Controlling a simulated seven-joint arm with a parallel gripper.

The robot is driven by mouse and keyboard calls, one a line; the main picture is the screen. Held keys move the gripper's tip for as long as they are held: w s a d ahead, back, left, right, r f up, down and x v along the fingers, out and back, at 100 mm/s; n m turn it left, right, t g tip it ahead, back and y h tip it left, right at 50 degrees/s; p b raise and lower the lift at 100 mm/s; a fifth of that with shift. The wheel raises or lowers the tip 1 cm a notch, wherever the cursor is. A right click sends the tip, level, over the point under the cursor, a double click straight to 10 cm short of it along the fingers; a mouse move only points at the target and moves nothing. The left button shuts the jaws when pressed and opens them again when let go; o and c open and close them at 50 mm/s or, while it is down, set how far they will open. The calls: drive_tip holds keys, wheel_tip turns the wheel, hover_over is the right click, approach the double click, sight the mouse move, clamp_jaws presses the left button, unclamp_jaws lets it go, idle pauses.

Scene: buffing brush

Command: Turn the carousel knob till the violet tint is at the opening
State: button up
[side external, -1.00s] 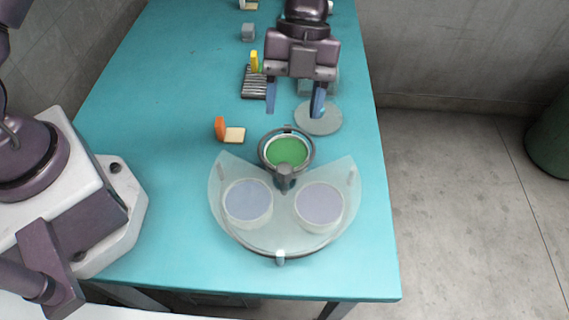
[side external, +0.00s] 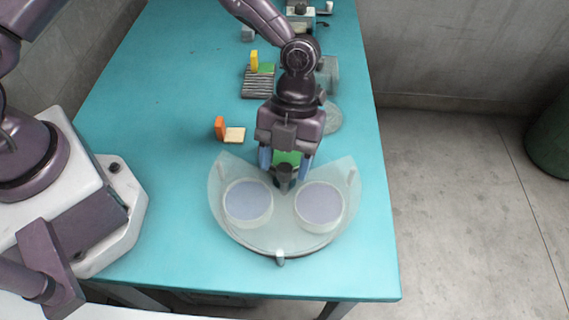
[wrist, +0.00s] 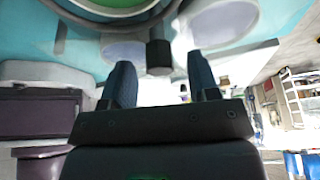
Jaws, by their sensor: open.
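The carousel (side external: 281,236) lies near the table's front under a frosted fan-shaped cover. Its dark upright knob (side external: 284,176) stands at the cover's inner point and also shows in the wrist view (wrist: 158,57). A green tint (side external: 287,157) is at the uncovered opening, partly hidden by my gripper. Two muted blue-violet tints show through the cover, one on the left (side external: 248,201) and one on the right (side external: 319,203); the frosting blurs their exact hues. My gripper (side external: 286,168) is open, with its blue fingers on either side of the knob; I see no clear contact.
An orange block with a cream plate (side external: 234,135) sits to the left. A ribbed rack (side external: 258,84) with a yellow piece (side external: 254,61) stands farther back. A grey disc (side external: 332,118) lies behind my gripper on the right. The table's left side is clear.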

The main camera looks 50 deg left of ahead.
drive_tip(key=shift+s+d+f, duration=0.1)
drive_tip(key=shift+s+f, duration=0.15)
drive_tip(key=shift+f, duration=0.35)
drive_tip(key=c, duration=0.9)
